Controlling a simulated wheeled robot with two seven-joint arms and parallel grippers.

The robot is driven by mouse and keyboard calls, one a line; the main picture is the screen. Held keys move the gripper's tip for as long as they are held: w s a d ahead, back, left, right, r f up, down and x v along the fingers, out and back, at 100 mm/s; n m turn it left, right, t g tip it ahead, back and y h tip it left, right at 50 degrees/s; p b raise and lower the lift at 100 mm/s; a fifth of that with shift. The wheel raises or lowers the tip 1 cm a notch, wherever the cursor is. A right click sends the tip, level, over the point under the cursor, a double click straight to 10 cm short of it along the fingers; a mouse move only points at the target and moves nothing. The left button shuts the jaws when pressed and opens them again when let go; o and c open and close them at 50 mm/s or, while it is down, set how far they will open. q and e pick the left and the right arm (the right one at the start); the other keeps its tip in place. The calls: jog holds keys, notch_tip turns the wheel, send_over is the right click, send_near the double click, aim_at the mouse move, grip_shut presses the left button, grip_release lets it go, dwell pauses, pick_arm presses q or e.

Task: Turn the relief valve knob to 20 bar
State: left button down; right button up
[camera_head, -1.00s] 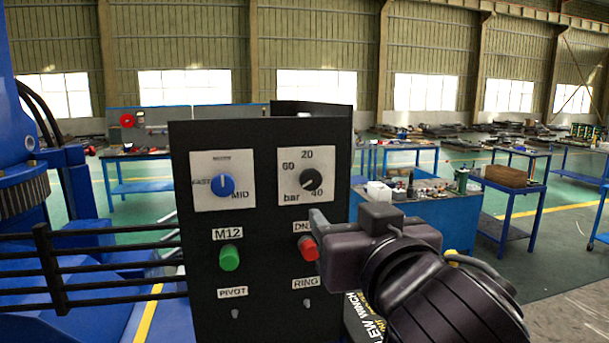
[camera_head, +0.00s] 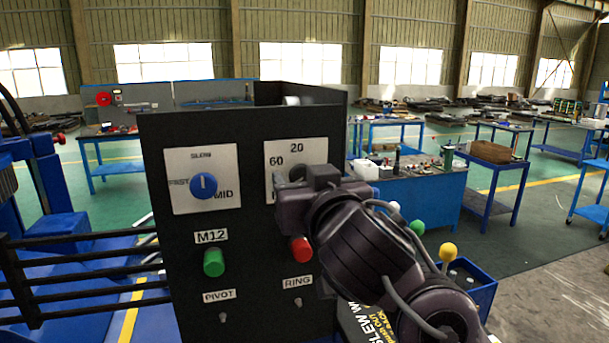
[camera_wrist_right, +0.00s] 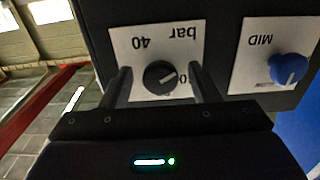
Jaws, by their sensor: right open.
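The relief valve knob is a black round knob (camera_wrist_right: 160,77) with a white line, on a white plate (camera_head: 317,150) marked 20, 40, 60 and bar. In the right wrist view the plate is upside down, and the line slants up to the right. My right gripper (camera_wrist_right: 162,84) is open, with one finger on each side of the knob; I cannot tell whether they touch it. In the head view the right gripper (camera_head: 290,187) covers most of the knob and the 40 mark. My left gripper is not in view.
Small toggles sit lower. Dark rails (camera_head: 90,270) stand at left. Blue workbenches (camera_head: 415,195) stand behind.

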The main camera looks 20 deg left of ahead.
jog(key=shift+s, duration=0.1)
jog(key=c, duration=1)
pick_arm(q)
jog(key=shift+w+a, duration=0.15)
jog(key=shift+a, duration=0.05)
pick_arm(e)
jog(key=shift+o, duration=0.2)
